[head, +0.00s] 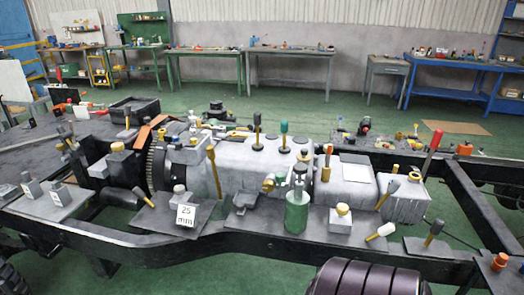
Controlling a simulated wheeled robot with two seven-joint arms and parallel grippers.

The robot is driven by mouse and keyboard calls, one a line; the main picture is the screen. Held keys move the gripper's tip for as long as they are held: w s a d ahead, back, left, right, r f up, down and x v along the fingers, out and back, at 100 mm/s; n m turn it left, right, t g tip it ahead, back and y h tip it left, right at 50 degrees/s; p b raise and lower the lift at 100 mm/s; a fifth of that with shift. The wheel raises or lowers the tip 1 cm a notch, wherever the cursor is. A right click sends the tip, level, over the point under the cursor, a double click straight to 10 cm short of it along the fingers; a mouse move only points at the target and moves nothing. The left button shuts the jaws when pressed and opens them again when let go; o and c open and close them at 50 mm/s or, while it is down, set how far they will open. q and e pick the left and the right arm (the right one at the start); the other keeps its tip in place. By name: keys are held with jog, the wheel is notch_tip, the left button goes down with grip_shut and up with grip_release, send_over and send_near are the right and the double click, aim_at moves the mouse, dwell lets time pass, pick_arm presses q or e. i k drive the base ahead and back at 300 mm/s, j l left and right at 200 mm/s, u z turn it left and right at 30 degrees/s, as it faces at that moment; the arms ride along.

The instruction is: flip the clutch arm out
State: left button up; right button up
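The chassis frame (150,254) crosses the view with a grey engine and gearbox assembly (245,165) on it. A dark toothed ring (157,160) stands at the left end of the grey housing. An orange angled piece (150,131) rests above that ring. A slim lever with a yellow-brown top (214,170) stands tilted at the housing's near side. Several other handles rise from the assembly, and I cannot tell for sure which part is the clutch arm. Neither of my grippers is in view.
A dark ribbed cylinder (365,280) is at the bottom edge. Workbenches (290,52) line the far wall, with open green floor before them.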

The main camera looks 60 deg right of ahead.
aim_at(211, 150)
jog(key=z, duration=1.55)
jog(key=i+j, duration=0.2)
jog(key=i+j+z, duration=0.15)
jog(key=j, duration=0.3)
jog(key=i+j, duration=0.25)
jog(key=i+j+z, duration=0.1)
jog(key=j, duration=0.35)
jog(key=i+j+z, duration=0.1)
jog(key=i+j, duration=0.15)
jog(key=j, duration=0.1)
